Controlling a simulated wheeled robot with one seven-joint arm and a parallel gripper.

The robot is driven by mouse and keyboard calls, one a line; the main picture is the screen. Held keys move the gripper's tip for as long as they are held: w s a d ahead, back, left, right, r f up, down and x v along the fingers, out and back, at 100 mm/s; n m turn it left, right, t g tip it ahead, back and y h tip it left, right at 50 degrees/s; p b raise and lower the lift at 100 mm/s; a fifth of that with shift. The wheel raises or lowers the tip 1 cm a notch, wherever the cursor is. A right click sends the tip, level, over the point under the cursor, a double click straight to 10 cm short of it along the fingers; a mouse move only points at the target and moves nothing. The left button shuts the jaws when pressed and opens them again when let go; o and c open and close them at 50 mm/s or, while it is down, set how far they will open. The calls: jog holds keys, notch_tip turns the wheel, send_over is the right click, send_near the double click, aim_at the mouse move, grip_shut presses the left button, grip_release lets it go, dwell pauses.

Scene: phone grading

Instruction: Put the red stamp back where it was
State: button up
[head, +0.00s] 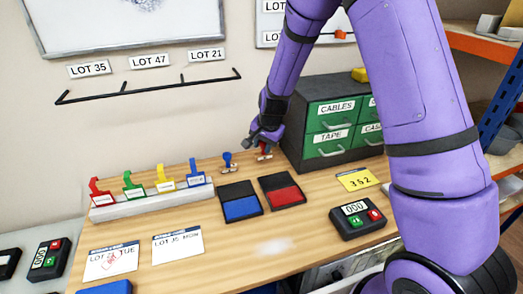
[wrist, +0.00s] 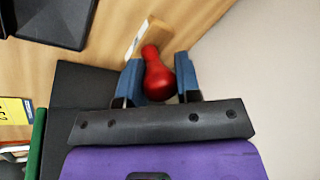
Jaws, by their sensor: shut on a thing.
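The red stamp (wrist: 158,78) is between the two blue fingers of my gripper (wrist: 160,85) in the wrist view, with its red knob held and its wooden base pointing away. In the head view my gripper (head: 265,140) is shut on the red stamp (head: 264,150) at the back of the desk, just left of the drawer cabinet. The stamp's base is at or very near the desk top; I cannot tell whether it touches. The blue stamp (head: 228,162) stands upright to the left of it. The red ink pad (head: 283,190) lies open in front.
The drawer cabinet (head: 335,120) is close on the right of my gripper. The blue ink pad (head: 240,203) lies left of the red one. A white rack (head: 150,205) holds several coloured tags. A counter (head: 357,219) and a yellow card (head: 359,179) lie at right.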

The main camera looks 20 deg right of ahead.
jog(key=shift+w+f, duration=0.1)
jog(key=shift+w, duration=0.75)
jog(key=shift+s+x, duration=0.2)
jog(key=shift+x, duration=0.65)
jog(key=shift+s+x, duration=0.15)
jog(key=shift+x, duration=0.7)
jog(key=shift+d+f, duration=0.15)
jog(key=shift+f, duration=0.05)
jog(key=o, duration=0.8)
jog(key=v, duration=1.2)
jog(key=shift+r, duration=0.2)
